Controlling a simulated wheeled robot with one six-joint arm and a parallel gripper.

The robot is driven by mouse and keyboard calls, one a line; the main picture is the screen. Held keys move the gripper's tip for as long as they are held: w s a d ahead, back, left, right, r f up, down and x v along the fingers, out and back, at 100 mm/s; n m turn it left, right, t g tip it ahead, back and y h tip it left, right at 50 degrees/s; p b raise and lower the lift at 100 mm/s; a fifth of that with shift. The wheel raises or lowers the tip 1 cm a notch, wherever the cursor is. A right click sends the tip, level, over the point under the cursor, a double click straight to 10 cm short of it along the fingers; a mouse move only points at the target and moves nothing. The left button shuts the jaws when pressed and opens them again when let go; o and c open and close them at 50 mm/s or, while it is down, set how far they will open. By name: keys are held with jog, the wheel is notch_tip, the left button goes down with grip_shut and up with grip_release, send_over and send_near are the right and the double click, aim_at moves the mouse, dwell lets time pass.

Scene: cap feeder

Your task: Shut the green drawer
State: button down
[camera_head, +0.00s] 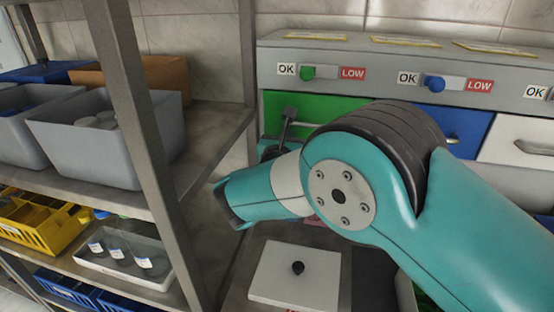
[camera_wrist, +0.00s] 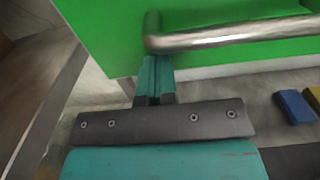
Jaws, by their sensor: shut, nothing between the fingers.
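The green drawer (camera_head: 325,104) is at the left end of the drawer row in the head view, partly covered by my arm. Its green front (camera_wrist: 100,25) and metal bar handle (camera_wrist: 240,33) fill the top of the wrist view. My gripper (camera_wrist: 155,62) is shut and empty, its fingertips at the drawer front just below the handle's left end. I cannot tell whether they touch it. In the head view my arm hides most of the gripper. The drawer looks near flush with the cabinet, but I cannot tell if a gap is left.
A blue drawer (camera_head: 465,123) and a white drawer (camera_head: 520,148) are to the right. A metal shelf post (camera_head: 138,110) and shelf with grey bins (camera_head: 100,138) stand left. A white plate with a dark knob (camera_head: 275,272) lies below my arm. Blue (camera_wrist: 294,106) and yellow pieces lie below the drawer.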

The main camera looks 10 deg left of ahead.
jog(key=shift+w+r, duration=0.2)
jog(key=shift+d, duration=0.1)
jog(key=shift+r, duration=0.1)
jog(key=s+b, duration=0.4)
jog(key=s, duration=1)
jog(key=w+d+f+m+g, duration=0.1)
jog(key=d+f+m+g, duration=0.1)
jog(key=d+m+g, duration=1.05)
jog(key=s+d+r+m+g+y, duration=0.1)
jog(key=s+d+m, duration=0.3)
jog(key=s, duration=0.4)
jog(key=s+d+r+m+g+y, duration=0.1)
jog(key=s+d+m+g+y, duration=0.1)
jog(key=s+d+m, duration=0.2)
jog(key=s+d+r+m+g+y, duration=0.1)
jog(key=s+d+m, duration=0.3)
jog(key=s+m, duration=0.4)
jog(key=s+r+g, duration=0.1)
jog(key=s, duration=0.3)
jog(key=shift+s+y, duration=0.35)
jog(key=shift+y, duration=0.05)
